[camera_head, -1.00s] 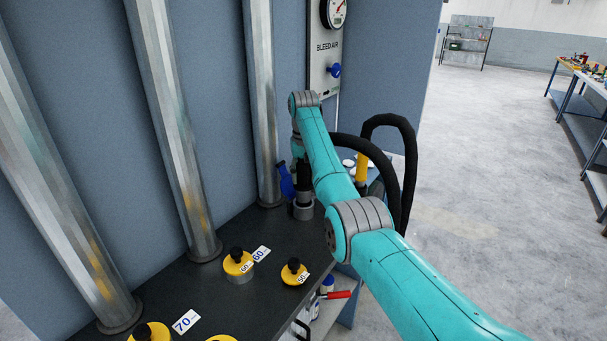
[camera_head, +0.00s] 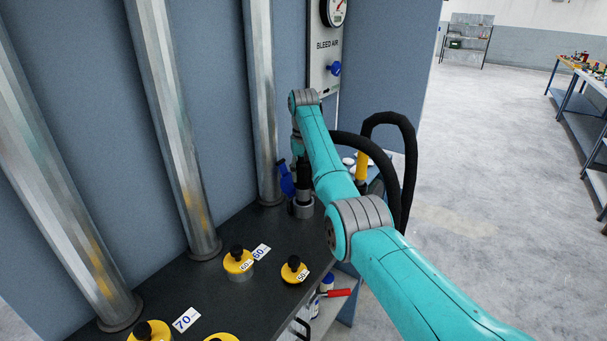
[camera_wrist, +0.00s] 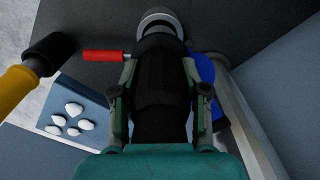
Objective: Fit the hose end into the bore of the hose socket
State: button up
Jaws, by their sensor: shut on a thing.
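My gripper (camera_wrist: 160,78) is shut on the black hose end (camera_wrist: 161,108), with one finger on each side of it. In the wrist view the hose end points at the pale grey ring of the hose socket (camera_wrist: 160,14) and overlaps it. In the head view the hose end (camera_head: 304,186) stands about upright just above the grey socket (camera_head: 302,209) on the dark bench top. My arm hides part of the gripper there. The bore is covered by the hose end, so I cannot tell whether its tip is inside.
A blue lever-like part (camera_head: 287,180) stands close beside the socket, next to a metal pipe (camera_head: 262,100). Yellow knobbed weights (camera_head: 238,262) sit on the bench (camera_head: 215,295). A red-handled tool (camera_wrist: 103,56) and a yellow-black handle (camera_wrist: 30,72) show nearby. A black hose loops behind my arm.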

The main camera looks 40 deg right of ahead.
aim_at(303, 162)
jog(key=shift+f, duration=3.05)
jog(key=o, duration=1.4)
notch_tip(303, 162, up, 12)
